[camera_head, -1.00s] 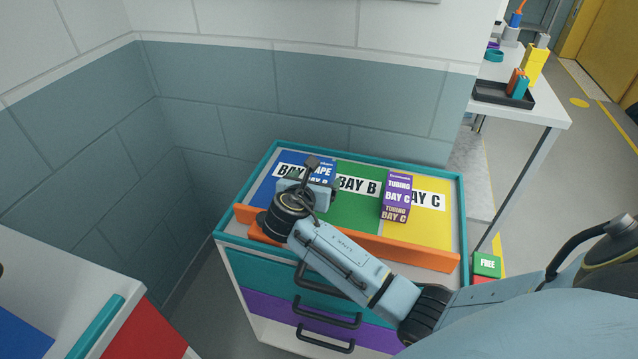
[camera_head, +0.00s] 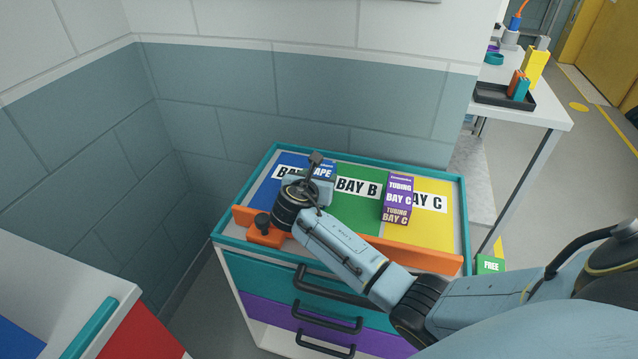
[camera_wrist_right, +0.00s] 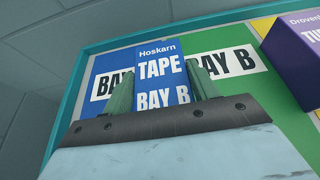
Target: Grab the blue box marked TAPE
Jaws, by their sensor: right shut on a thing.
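The blue TAPE box (camera_head: 324,171) stands at the back of the cart top, near the line between the blue and green areas. Its label also reads BAY B. My right gripper (camera_head: 318,180) is around it and hides most of it in the head view. In the right wrist view the blue box (camera_wrist_right: 161,66) sits between the two greenish fingers of my right gripper (camera_wrist_right: 162,92), which is shut on it. My left gripper is not in view.
A purple TUBING box (camera_head: 398,198) stands to the right, at the edge of the yellow BAY C area. An orange bar (camera_head: 410,252) runs along the cart's front. A white table (camera_head: 535,112) with a dark tray stands at the right. The green area's middle is clear.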

